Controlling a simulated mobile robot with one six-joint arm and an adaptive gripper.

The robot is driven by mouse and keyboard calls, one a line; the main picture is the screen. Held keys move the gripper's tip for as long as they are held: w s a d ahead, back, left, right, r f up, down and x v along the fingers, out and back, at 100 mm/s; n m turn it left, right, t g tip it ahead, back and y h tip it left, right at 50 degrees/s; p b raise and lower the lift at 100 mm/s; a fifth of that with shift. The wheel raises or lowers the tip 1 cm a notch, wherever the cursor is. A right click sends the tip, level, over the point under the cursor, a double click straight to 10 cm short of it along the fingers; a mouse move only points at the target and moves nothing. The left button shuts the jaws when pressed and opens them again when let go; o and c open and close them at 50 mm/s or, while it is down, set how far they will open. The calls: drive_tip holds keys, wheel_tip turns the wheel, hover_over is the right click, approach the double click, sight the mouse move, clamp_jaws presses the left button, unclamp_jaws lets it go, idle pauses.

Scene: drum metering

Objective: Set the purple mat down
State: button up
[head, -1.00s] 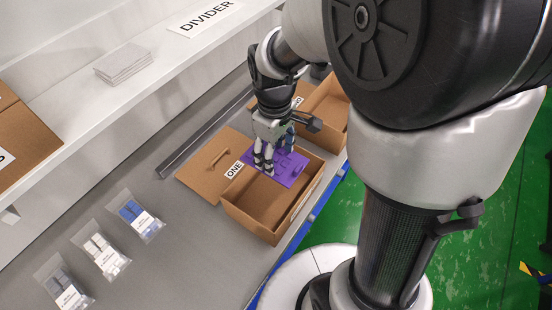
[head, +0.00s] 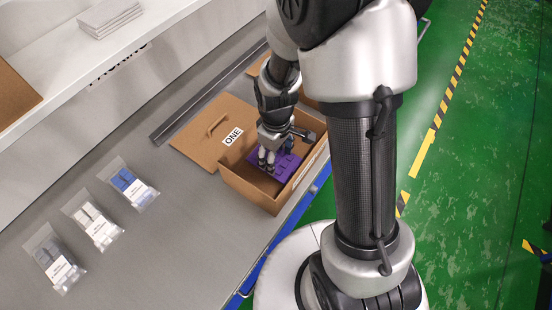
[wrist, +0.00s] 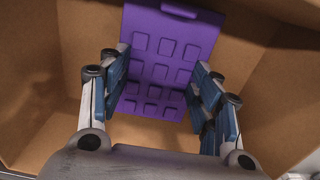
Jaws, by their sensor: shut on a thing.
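The purple mat (head: 286,163) is inside the open cardboard box labelled ONE (head: 262,196). In the wrist view the mat (wrist: 166,62) shows a grid of raised squares and a handle tab at its far edge. My gripper (head: 267,160) reaches down into the box. Its fingers (wrist: 160,100) are on the left and right sides of the mat, shut on it. Box walls surround the mat in the wrist view. Whether the mat touches the box floor I cannot tell.
Several clear bags of blue, white and grey pieces (head: 95,226) lie further left. A stack of grey sheets (head: 109,17) sits on the white shelf. Another box is partly hidden behind my arm.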

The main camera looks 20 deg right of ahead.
drive_tip(key=shift+f, duration=0.9)
drive_tip(key=shift+r, duration=0.1)
drive_tip(key=o, duration=0.7)
drive_tip(key=shift+f, duration=0.2)
drive_tip(key=o, duration=0.4)
drive_tip(key=shift+o, duration=0.2)
